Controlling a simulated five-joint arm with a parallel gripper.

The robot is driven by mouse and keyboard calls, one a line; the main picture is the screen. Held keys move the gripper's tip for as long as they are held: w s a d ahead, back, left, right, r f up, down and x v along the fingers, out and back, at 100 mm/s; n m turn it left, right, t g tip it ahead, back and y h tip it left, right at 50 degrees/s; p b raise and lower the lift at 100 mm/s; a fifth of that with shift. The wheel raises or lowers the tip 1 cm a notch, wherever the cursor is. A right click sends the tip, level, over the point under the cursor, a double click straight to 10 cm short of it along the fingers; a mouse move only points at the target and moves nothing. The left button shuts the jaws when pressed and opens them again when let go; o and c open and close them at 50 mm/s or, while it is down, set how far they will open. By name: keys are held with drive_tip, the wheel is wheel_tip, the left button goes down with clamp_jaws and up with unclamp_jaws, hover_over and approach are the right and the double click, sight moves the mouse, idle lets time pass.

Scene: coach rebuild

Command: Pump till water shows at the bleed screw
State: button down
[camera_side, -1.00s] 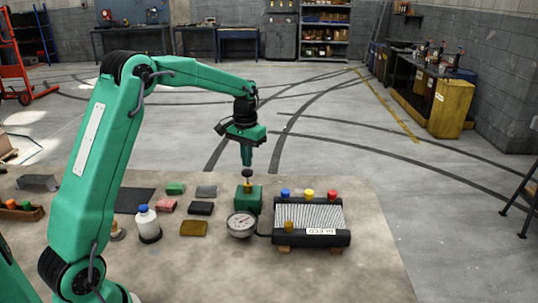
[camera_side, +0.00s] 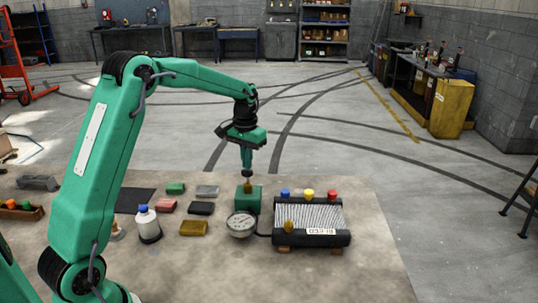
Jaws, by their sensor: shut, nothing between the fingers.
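A green pump box (camera_side: 248,202) stands on the bench with a short brass plunger (camera_side: 248,186) on top, pushed low. My gripper (camera_side: 247,174) is shut and empty, pointing down with its tips at the plunger's top. A round dial gauge (camera_side: 240,224) sits in front of the pump; its reading is too small to tell. A black-framed radiator (camera_side: 310,217) with pale fins lies to the right. A brass bleed screw (camera_side: 289,227) is at its front left, near a white label (camera_side: 321,231). I cannot make out any water at the screw.
Blue (camera_side: 285,193), yellow (camera_side: 309,194) and red (camera_side: 332,195) caps line the radiator's back edge. Several small coloured blocks and a white bottle with a blue cap (camera_side: 147,224) stand left of the pump. The bench (camera_side: 365,265) is clear at front right.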

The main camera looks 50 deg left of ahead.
drive_tip(key=shift+f, duration=1.7)
drive_tip(key=shift+r, duration=2.1)
wheel_tip(320, 180, up, 7)
idle(1.0)
